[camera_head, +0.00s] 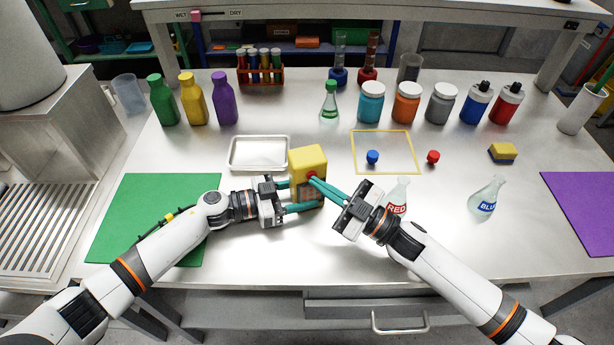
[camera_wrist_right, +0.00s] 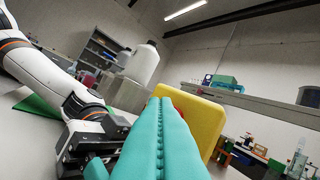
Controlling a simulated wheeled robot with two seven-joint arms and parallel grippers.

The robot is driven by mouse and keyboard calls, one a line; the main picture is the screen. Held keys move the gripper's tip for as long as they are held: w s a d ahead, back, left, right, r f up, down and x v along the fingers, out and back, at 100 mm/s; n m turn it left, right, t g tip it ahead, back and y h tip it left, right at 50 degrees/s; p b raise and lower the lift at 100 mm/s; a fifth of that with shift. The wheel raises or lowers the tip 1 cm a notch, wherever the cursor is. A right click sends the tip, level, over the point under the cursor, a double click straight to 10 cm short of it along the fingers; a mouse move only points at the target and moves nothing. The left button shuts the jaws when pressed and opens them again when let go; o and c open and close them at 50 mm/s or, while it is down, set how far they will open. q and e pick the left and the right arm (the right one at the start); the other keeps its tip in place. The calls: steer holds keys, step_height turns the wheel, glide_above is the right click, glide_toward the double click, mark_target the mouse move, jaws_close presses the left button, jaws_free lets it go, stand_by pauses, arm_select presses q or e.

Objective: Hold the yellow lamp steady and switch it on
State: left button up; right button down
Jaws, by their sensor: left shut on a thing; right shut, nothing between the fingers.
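The yellow lamp (camera_head: 309,162) stands upright near the middle of the table, with a red button on its front and a dark panel below it. It also shows in the right wrist view (camera_wrist_right: 201,120). My left gripper (camera_head: 300,196) is shut on the lamp's lower part from the left, its teal fingers on either side. My right gripper (camera_head: 316,181) is shut and empty. Its fingertips are at the red button and cover most of it. In the right wrist view its fingers (camera_wrist_right: 160,140) lie together in front of the lamp; I cannot tell whether they press the button.
A white tray (camera_head: 233,164) lies behind the left gripper. A yellow-framed area (camera_head: 414,164) with a blue stopper (camera_head: 372,157) lies right of the lamp. The RED flask (camera_head: 399,190) stands close to my right gripper. The front middle of the table is clear.

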stand_by(0.6)
steer(key=shift+s+d, duration=0.15)
steer(key=shift+s, duration=0.3)
steer(key=s+d, duration=0.1)
steer(key=s, duration=0.4)
steer(key=shift+s+d, duration=0.4)
arm_select(q)
steer(key=o, duration=0.8)
steer(key=shift+o, duration=0.2)
